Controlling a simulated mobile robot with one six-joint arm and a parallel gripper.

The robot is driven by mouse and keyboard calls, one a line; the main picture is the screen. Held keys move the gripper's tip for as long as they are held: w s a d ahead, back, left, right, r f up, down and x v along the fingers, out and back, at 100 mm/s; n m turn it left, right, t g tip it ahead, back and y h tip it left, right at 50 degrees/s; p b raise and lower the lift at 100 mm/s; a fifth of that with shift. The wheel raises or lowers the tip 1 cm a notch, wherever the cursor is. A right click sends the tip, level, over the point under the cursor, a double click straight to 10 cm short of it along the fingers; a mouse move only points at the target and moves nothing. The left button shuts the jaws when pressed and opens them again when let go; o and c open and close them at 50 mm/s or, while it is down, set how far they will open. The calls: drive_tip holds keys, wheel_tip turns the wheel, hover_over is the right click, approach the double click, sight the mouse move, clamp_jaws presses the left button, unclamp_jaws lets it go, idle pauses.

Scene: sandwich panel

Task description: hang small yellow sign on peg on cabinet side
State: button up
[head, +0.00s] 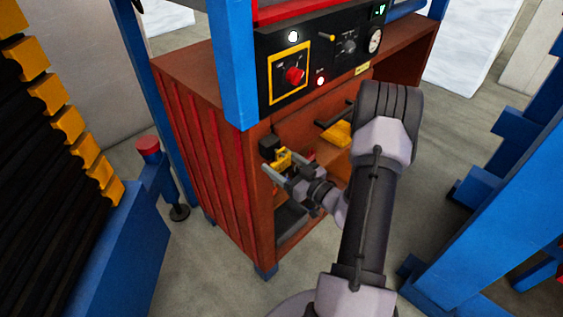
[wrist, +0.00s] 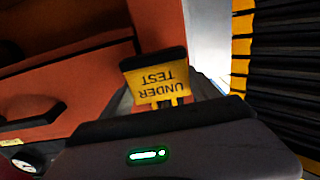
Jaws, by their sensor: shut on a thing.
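My gripper (head: 281,168) is in front of the orange-brown cabinet (head: 262,205), near its front left corner. It is shut on a small yellow sign (wrist: 160,88). In the wrist view the sign reads "UNDER TEST" upside down and has a black band along its upper edge. In the head view the sign (head: 283,158) shows as a small yellow patch at the fingers, partly hidden by them. The cabinet's side panel (head: 200,150) has red vertical ribs. I cannot make out the peg in either view.
A control panel (head: 320,60) with a red knob sits above the cabinet. A blue post (head: 233,65) stands at its corner. A yellow object (head: 337,134) is at the cabinet front. Blue frames stand left and right; a red-topped blue stand (head: 150,160) is left. Floor between is clear.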

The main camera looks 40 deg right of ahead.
idle(0.3)
drive_tip(key=o, duration=1.5)
drive_tip(key=shift+c, duration=0.2)
